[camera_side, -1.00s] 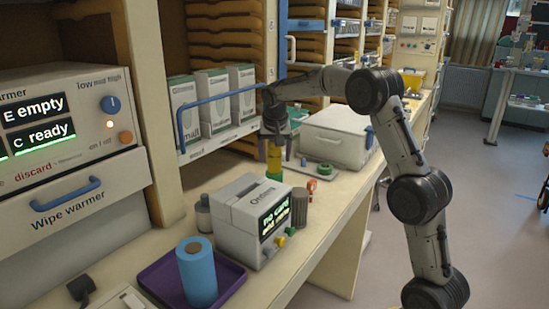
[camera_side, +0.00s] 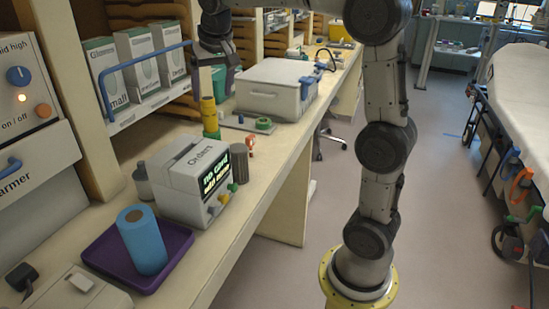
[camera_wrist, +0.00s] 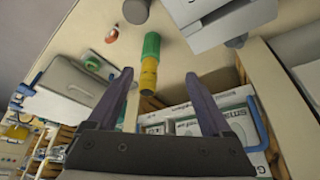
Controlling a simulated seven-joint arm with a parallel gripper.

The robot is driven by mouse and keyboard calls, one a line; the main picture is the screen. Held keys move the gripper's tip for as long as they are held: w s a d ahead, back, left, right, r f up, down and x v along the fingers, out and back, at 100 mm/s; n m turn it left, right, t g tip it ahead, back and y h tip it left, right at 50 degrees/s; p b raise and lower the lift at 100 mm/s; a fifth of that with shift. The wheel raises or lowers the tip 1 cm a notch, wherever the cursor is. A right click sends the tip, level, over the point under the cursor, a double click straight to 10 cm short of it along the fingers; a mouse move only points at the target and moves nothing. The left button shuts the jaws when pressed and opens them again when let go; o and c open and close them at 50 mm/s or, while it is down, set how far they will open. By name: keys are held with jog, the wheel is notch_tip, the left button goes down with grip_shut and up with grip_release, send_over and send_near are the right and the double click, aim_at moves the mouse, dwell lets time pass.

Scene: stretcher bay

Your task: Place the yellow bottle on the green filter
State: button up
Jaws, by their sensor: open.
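The yellow bottle (camera_side: 208,113) stands upright on top of a green cylinder (camera_side: 211,133), which looks like the green filter, on the counter. In the wrist view the yellow bottle (camera_wrist: 148,76) and the green cylinder (camera_wrist: 151,45) are in line, touching end to end. My gripper (camera_side: 212,62) is above the bottle in the side view. In the wrist view my gripper (camera_wrist: 158,76) has its two fingers spread wide, with nothing held. The bottle shows beyond the gap between them. The exact height gap is hard to judge.
A white box labelled Ordent (camera_side: 192,175) and a grey cylinder (camera_side: 240,163) stand nearer the camera. A purple tray (camera_side: 180,245) holds a blue roll (camera_side: 142,240). A white lidded case (camera_side: 275,92) and a green ring (camera_side: 263,123) lie behind to the right. Shelf boxes (camera_side: 138,62) stand left.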

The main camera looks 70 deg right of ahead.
jog(key=s+a+f+n+y, duration=0.1)
jog(key=s+a+f+n, duration=0.1)
jog(key=s, duration=0.6)
jog(key=s+a+f+n+t+y, duration=0.1)
jog(key=s+a+f+n, duration=0.2)
jog(key=s+a, duration=0.4)
jog(key=s+a+f+n+t, duration=0.1)
jog(key=s+a+f+n, duration=0.2)
jog(key=s, duration=0.6)
notch_tip(320, 180, down, 2)
jog(key=shift+a+y, duration=0.4)
jog(key=shift+a, duration=0.35)
